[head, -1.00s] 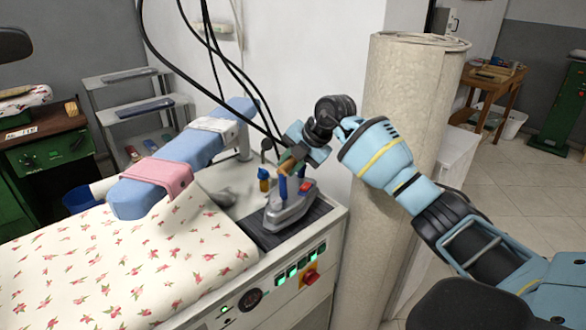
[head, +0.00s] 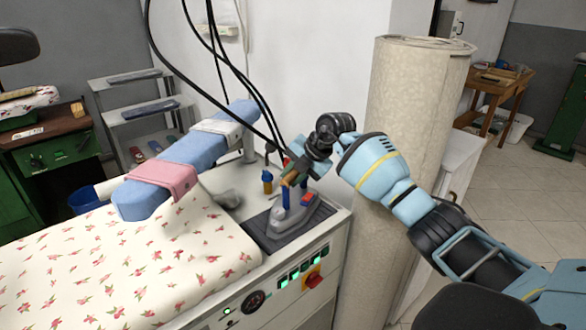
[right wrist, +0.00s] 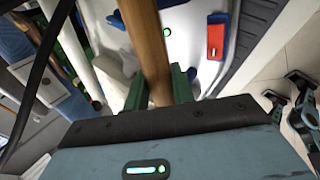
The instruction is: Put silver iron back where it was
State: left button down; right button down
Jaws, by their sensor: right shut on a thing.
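The silver iron (head: 291,222) has a brown handle, blue posts and a red part on top. It sits on the dark rest pad (head: 262,234) at the right end of the ironing table, seemingly flat on it. My right gripper (head: 292,177) is above the iron and shut on its brown handle. In the right wrist view the handle (right wrist: 148,45) runs between the green fingers (right wrist: 160,88), with the iron's pale body below. My left gripper is not in view.
The ironing table (head: 130,255) has a flowered cover. A blue sleeve board (head: 185,155) with a pink cloth stands behind it. A small orange bottle (head: 267,181) is close behind the iron. Black cables hang nearby. A tall fabric roll (head: 415,110) stands at the right, beside my arm.

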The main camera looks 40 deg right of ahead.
jog(key=shift+w+r, duration=0.15)
jog(key=shift+r, duration=0.35)
jog(key=c, duration=1.5)
grip_release()
jog(key=shift+f, duration=0.45)
jog(key=shift+c, duration=0.2)
jog(key=o, duration=0.4)
jog(key=shift+s, duration=0.2)
jog(key=v, duration=1.2)
jog(key=shift+s, duration=0.1)
